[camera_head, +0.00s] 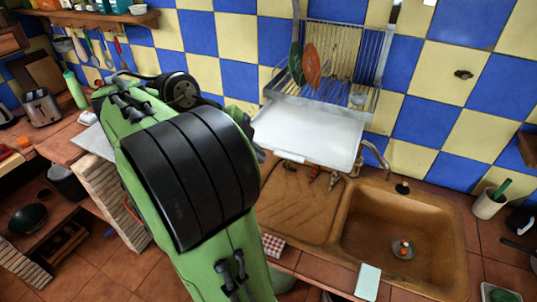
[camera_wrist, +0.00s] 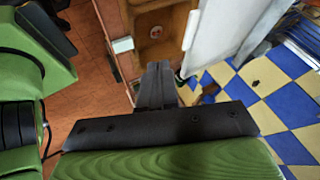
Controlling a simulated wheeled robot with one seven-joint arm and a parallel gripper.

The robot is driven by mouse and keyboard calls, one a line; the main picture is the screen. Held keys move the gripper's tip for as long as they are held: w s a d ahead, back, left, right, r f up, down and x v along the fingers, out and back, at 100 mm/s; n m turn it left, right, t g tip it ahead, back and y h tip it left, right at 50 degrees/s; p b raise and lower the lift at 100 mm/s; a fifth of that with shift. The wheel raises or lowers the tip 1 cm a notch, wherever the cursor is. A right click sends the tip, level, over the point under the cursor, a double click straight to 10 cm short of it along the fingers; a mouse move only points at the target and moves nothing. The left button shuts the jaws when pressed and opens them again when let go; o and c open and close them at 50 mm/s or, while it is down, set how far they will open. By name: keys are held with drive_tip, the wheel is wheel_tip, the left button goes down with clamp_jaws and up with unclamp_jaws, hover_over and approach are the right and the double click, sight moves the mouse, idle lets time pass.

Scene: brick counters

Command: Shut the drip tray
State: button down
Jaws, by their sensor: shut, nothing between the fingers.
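The drip tray (camera_head: 308,133) is a flat white tray under the wall dish rack (camera_head: 330,60). In the head view it sticks out forward from the rack, over the sink's drainboard. In the wrist view the tray (camera_wrist: 222,40) is a pale panel at the upper right. My gripper (camera_wrist: 157,70) shows there with its dark fingers together and nothing between them. Its tips are left of the tray and look apart from it, though the gap in depth is unclear. In the head view my green and black arm hides the gripper.
The brown sink (camera_head: 390,238) and drainboard (camera_head: 290,200) lie below the tray, with a faucet (camera_head: 376,158) close to its right corner. Plates (camera_head: 311,65) stand in the rack. A light green cloth (camera_head: 368,282) lies on the counter's front edge. A toaster (camera_head: 42,108) stands far left.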

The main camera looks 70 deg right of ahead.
drive_tip(key=s+d+f, duration=0.3)
drive_tip(key=d+f, duration=0.3)
drive_tip(key=d, duration=0.1)
drive_tip(key=shift+s+d+f, duration=0.15)
drive_tip(key=shift+s+d, duration=0.05)
drive_tip(key=shift+b, duration=0.3)
